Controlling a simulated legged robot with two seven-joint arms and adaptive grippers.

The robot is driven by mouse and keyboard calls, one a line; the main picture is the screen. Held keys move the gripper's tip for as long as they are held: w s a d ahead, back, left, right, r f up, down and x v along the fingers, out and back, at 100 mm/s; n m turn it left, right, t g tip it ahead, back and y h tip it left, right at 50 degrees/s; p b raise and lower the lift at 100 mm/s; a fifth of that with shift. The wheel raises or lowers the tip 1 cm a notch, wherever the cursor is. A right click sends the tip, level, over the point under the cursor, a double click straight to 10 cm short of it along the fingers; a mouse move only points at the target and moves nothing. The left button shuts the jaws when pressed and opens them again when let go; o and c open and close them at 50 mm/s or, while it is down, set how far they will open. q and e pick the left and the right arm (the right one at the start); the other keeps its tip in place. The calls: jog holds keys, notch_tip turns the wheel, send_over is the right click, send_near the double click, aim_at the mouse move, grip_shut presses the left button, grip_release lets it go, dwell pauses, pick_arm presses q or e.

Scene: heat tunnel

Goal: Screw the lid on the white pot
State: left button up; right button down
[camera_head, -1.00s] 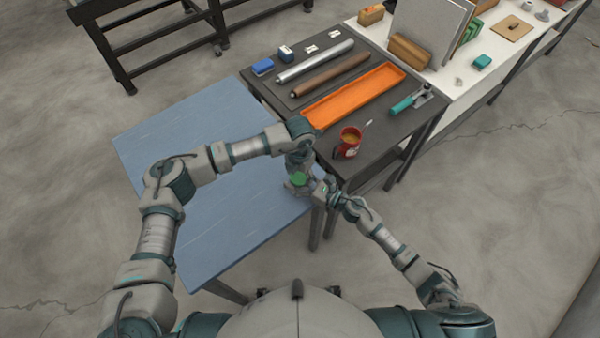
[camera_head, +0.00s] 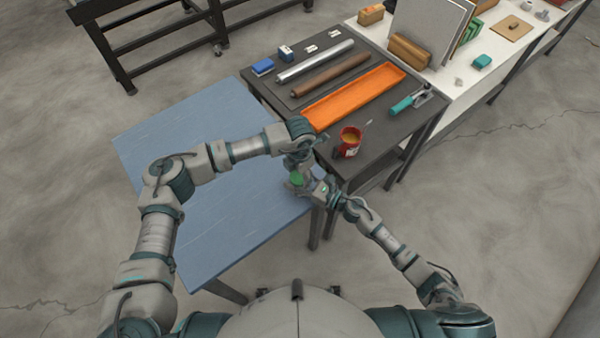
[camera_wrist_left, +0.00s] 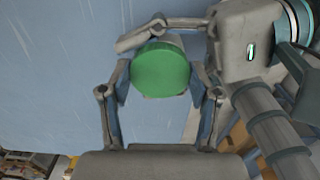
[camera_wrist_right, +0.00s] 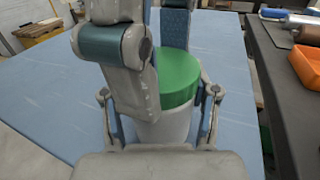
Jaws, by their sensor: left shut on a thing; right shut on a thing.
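The green lid (camera_head: 297,180) sits on top of the white pot (camera_wrist_right: 172,127) at the right edge of the blue table. In the left wrist view the round lid (camera_wrist_left: 161,68) fills the space between the fingers of my left gripper (camera_wrist_left: 161,82), which is shut on it. My right gripper (camera_wrist_right: 160,118) is shut around the pot from the side, below the lid (camera_wrist_right: 179,80). The pot looks upright. A left finger hides part of the pot and lid in the right wrist view. I cannot tell how tightly the lid is seated.
The blue table (camera_head: 190,150) is otherwise bare. The dark table (camera_head: 265,95) beyond it holds an orange tray (camera_head: 353,95), a red can (camera_head: 348,143), a silver roll (camera_head: 315,61), a brown roll (camera_head: 330,74) and a teal-handled tool (camera_head: 402,104).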

jog(key=shift+r, duration=0.1)
pick_arm(q)
jog(key=o, duration=1.3)
jog(key=shift+r, duration=2.25)
jog(key=shift+c, duration=0.4)
notch_tip(320, 180, up, 4)
jog(key=n, duration=0.4)
jog(key=shift+f+n, duration=0.2)
jog(key=shift+n, duration=0.1)
